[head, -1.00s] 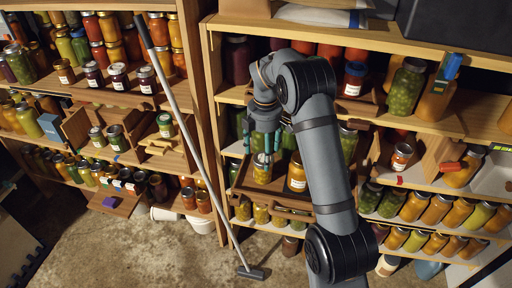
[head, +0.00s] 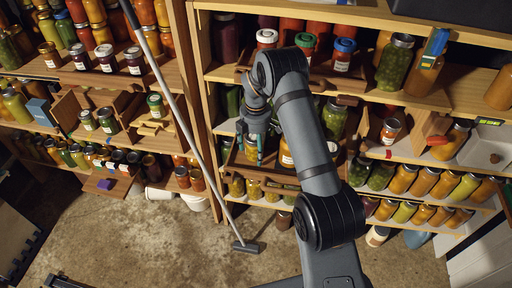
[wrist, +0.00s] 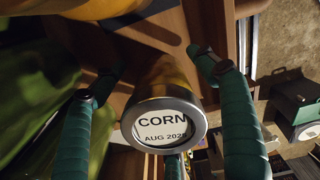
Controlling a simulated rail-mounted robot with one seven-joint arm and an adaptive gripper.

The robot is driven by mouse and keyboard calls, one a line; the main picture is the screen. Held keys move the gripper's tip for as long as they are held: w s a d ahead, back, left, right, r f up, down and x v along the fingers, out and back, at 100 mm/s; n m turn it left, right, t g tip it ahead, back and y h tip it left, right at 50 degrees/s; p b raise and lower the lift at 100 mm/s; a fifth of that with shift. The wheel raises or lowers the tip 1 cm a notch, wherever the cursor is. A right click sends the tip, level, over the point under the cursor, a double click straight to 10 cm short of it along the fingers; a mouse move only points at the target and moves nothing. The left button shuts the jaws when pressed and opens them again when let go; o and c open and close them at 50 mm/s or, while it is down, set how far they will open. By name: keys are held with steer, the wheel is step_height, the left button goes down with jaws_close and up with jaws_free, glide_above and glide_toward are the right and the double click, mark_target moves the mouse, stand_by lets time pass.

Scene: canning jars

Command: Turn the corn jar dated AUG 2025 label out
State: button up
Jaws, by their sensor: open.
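The corn jar (wrist: 168,115) has a lid marked CORN and AUG 2025, its last digit partly cut off by the rim. In the wrist view it sits between my open green fingers, with a visible gap on each side. In the head view my gripper (head: 252,150) is over the middle shelf section, its fingers down around a yellow jar that they largely hide. I cannot make out a label on that jar's side. A second yellow jar (head: 286,158) with a white label stands just to its right.
Large green jars (wrist: 35,100) stand close on the left in the wrist view. A wooden tray edge (head: 238,171) lies around the jars. A long-handled tool (head: 195,140) leans on the left shelf post.

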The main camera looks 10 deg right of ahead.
steer(key=shift+c, duration=1.2)
steer(key=c, duration=1.3)
steer(key=o, duration=1)
steer(key=shift+c, duration=0.2)
steer(key=c, duration=0.7)
steer(key=shift+o, duration=0.2)
steer(key=shift+r+n+p, duration=0.1)
steer(key=shift+n+p, duration=0.35)
steer(key=shift+n, duration=1.85)
steer(key=shift+n+p, duration=0.6)
steer(key=shift+n, duration=1.7)
